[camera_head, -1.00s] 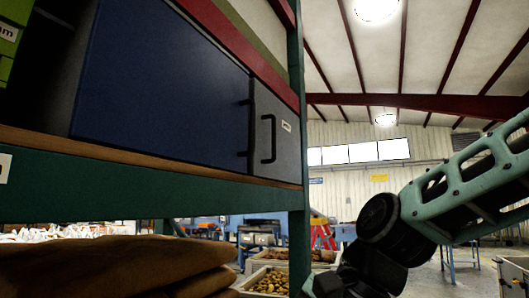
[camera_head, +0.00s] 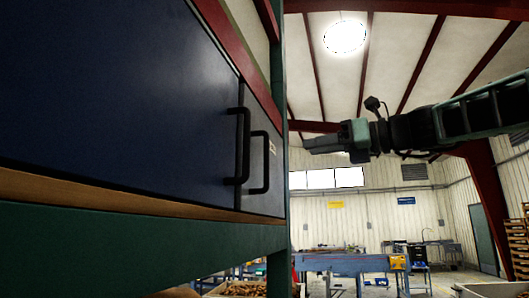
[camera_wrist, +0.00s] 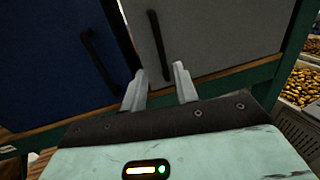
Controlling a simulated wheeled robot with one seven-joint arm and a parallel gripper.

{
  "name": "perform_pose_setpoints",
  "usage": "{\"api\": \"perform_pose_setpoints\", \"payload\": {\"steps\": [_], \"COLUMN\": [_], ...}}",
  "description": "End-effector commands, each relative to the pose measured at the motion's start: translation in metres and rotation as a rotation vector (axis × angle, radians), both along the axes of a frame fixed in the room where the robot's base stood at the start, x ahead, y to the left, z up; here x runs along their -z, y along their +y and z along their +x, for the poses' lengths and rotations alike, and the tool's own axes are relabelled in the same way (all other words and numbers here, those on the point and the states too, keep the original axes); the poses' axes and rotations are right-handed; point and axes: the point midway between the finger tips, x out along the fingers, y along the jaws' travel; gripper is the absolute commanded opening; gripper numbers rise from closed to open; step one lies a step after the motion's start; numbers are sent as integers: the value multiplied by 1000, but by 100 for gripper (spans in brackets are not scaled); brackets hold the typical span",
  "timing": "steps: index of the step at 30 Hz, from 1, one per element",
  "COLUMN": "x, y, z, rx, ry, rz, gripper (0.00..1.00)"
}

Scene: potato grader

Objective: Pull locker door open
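The locker sits on a green-framed shelf. Its wide blue door (camera_head: 110,90) has a black bar handle (camera_head: 240,145) at its right edge. Beside it is a narrower grey door (camera_head: 266,188) with its own black handle (camera_head: 260,162). Both doors look shut. My gripper (camera_head: 309,144) is to the right of the handles, pointing left, apart from them in the head view. In the wrist view my gripper (camera_wrist: 160,70) is open and empty. The grey door's handle (camera_wrist: 158,45) lines up between its fingers, and the blue door's handle (camera_wrist: 98,58) is to the left.
A green shelf beam (camera_head: 120,245) and wooden shelf edge (camera_head: 130,198) run below the doors. A green post (camera_head: 279,90) rises at the shelf's right end. Crates of potatoes (camera_wrist: 301,85) stand low at the right in the wrist view. A blue workbench (camera_head: 345,263) stands farther back.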

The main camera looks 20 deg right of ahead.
Motion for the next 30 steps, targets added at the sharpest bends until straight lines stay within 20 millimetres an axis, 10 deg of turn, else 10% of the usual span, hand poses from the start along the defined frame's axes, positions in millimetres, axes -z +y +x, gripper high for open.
{"api": "perform_pose_setpoints", "payload": {"steps": [15,30], "x": [-1,1], "y": [71,87], "z": [77,94], "rx": [-1,1], "ry": [4,0], "rz": [-1,-3], "gripper": [30,30]}}
